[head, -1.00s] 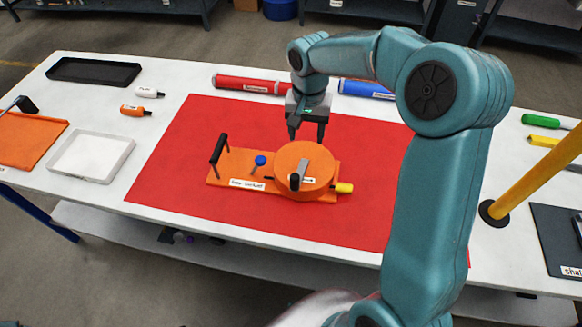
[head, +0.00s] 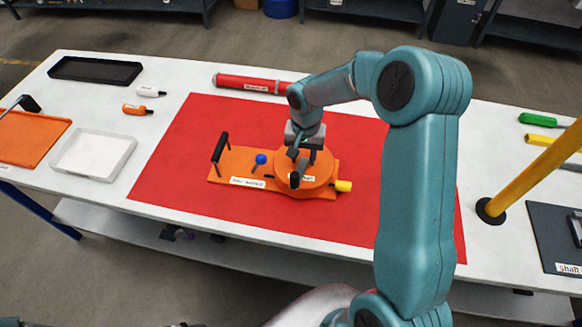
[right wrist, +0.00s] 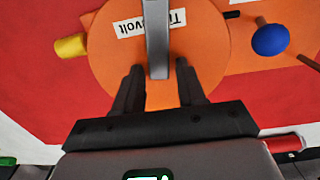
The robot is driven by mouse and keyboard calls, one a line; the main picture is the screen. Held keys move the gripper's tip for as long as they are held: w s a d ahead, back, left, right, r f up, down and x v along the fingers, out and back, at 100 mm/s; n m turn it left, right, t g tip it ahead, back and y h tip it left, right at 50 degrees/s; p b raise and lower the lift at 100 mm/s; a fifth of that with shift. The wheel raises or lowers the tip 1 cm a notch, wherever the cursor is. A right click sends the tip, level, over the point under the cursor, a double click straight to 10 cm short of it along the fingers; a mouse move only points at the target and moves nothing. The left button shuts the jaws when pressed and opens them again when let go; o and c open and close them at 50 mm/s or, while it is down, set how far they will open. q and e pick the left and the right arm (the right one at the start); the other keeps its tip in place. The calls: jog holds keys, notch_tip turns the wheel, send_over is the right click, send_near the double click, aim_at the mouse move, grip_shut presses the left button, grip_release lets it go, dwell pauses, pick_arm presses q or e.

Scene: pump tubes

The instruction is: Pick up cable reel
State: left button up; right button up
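The cable reel, which I take to be the orange round body (head: 320,189), sits on an orange base plate (head: 235,166) on the red mat. It has a grey bar across its top, a black handle (head: 220,148), a blue knob (head: 261,159) and a yellow end (head: 343,186). My right gripper (head: 302,156) is over the round body. In the right wrist view its fingers (right wrist: 158,85) are apart, with the end of the grey bar (right wrist: 157,35) between the fingertips in the picture. Contact cannot be told. My left gripper is not in view.
A red mat (head: 180,150) covers the table's middle, with clear room around the base plate. A red tube (head: 245,83) lies behind. A white tray (head: 70,173) and black tray (head: 120,72) stand left. A yellow pole (head: 540,170) rises at right.

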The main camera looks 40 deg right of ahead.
grip_shut()
jog(key=shift+r, duration=0.1)
dwell(1.1)
